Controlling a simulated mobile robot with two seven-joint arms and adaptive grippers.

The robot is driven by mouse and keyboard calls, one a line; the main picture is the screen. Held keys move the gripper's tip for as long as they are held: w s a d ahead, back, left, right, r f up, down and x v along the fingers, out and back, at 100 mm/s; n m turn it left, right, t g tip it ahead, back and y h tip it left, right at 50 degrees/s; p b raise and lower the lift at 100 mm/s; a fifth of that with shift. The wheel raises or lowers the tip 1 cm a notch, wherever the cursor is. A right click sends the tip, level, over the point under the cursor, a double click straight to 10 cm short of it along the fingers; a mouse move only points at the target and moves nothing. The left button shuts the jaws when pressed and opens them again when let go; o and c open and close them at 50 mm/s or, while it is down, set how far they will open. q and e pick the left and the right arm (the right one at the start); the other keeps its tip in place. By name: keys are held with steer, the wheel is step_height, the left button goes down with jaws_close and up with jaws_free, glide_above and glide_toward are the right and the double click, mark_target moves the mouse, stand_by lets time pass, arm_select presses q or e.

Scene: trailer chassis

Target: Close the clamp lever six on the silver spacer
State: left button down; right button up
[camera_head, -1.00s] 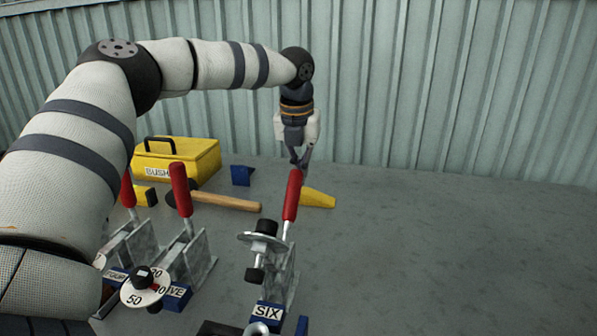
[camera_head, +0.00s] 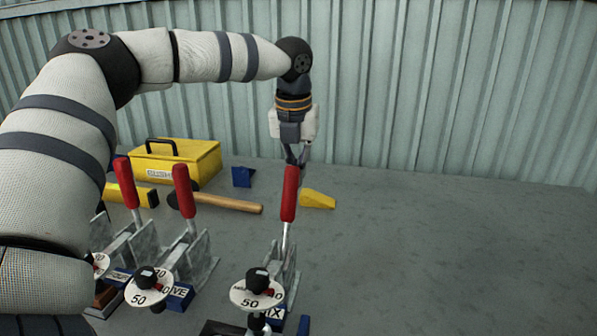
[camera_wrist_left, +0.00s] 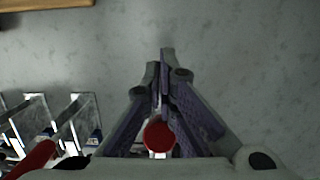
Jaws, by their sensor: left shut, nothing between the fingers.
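Clamp lever six has a red handle (camera_head: 289,193) that stands nearly upright. Its dial disc (camera_head: 257,293), marked 50, lies low at the front and partly covers the SIX label (camera_head: 277,311). The silver spacer is mostly hidden below the disc; I cannot tell whether the clamp touches it. My left gripper (camera_head: 297,160) is shut and empty, pointing down at the top of the red handle, seemingly just behind it. In the left wrist view the handle's round red end (camera_wrist_left: 159,136) shows between the lower parts of the fingers (camera_wrist_left: 163,75). My right gripper is out of view.
Two more clamps with red handles (camera_head: 183,190) (camera_head: 126,183) stand to the left, the nearer labelled FIVE. Behind are a yellow toolbox (camera_head: 190,160), a hammer (camera_head: 225,203), a blue block (camera_head: 242,176) and a yellow wedge (camera_head: 318,199). The right side is clear.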

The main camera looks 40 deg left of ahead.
mark_target(291, 168)
arm_select(q)
steer(key=shift+s+d+r, duration=0.3)
steer(key=shift+s+r, duration=0.05)
steer(key=shift+s, duration=0.2)
steer(key=shift+s+d+r, duration=0.35)
steer(key=shift+s+d, duration=0.1)
steer(key=shift+s, duration=0.3)
steer(key=shift+s+d+r, duration=0.2)
steer(key=shift+s+d, duration=0.1)
steer(key=shift+s, duration=0.3)
steer(key=shift+s+d, duration=0.1)
steer(key=shift+s, duration=0.05)
steer(key=shift+s+d+r, duration=0.15)
steer(key=shift+s+d, duration=0.3)
steer(key=shift+s, duration=0.4)
steer(key=shift+w+r, duration=0.1)
steer(key=shift+r, duration=3.95)
